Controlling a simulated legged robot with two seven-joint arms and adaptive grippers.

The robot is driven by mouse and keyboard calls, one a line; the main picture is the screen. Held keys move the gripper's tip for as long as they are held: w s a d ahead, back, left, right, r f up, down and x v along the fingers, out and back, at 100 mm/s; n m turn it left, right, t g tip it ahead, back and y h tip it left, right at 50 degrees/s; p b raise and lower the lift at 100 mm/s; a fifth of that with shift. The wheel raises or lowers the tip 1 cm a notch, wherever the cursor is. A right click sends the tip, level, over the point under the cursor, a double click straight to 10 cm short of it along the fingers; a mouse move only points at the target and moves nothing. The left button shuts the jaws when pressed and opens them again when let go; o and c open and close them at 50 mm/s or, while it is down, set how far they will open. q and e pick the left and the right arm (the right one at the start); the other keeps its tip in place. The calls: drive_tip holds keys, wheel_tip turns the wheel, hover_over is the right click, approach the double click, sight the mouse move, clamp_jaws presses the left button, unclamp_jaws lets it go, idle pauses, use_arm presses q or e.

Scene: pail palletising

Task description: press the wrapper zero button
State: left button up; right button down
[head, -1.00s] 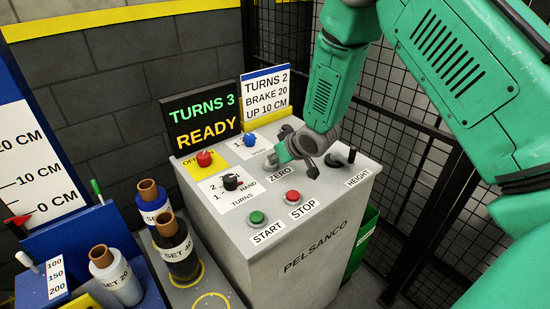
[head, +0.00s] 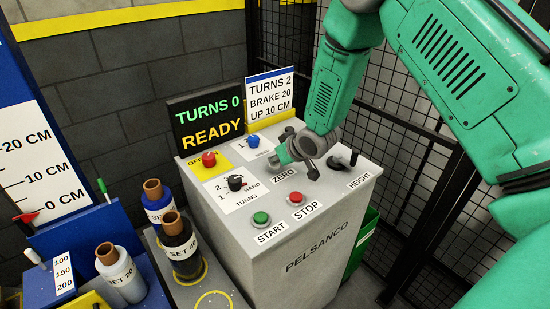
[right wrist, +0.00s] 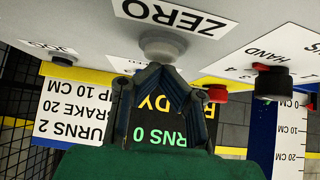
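The zero button (right wrist: 165,47) is a round grey button beside the ZERO label (right wrist: 174,17) in the right wrist view. In the head view the ZERO label (head: 284,175) shows on the console top, and my gripper hides the button. My right gripper (right wrist: 153,70) is shut and empty, its fingertips together right at the button; whether they still touch it I cannot tell. In the head view the right gripper (head: 277,159) is low over the console (head: 310,240). The display (head: 206,121) reads TURNS 0 and READY. My left gripper is not in view.
A red knob (head: 209,159), a black turns knob (head: 236,183), a blue knob (head: 253,141), green start (head: 261,218) and red stop (head: 296,198) buttons and a black height lever (head: 353,159) surround the gripper. Mesh fence (head: 405,150) stands behind.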

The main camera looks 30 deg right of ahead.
sight(276, 166)
wheel_tip(276, 166, up, 3)
drive_tip(key=shift+r+p, duration=0.1)
drive_tip(key=shift+p, duration=0.35)
drive_tip(key=v, duration=0.4)
drive_tip(key=shift+s+d+b, duration=0.35)
drive_tip(key=shift+s+b, duration=0.05)
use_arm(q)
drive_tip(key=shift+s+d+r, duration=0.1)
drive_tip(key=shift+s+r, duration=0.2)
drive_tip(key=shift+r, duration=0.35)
use_arm(e)
drive_tip(key=shift+a+v, duration=0.2)
drive_tip(key=shift+v, duration=0.6)
drive_tip(key=shift+a+v, duration=0.15)
drive_tip(key=shift+v, duration=0.6)
drive_tip(key=shift+a+v, duration=0.2)
drive_tip(key=shift+v, duration=0.6)
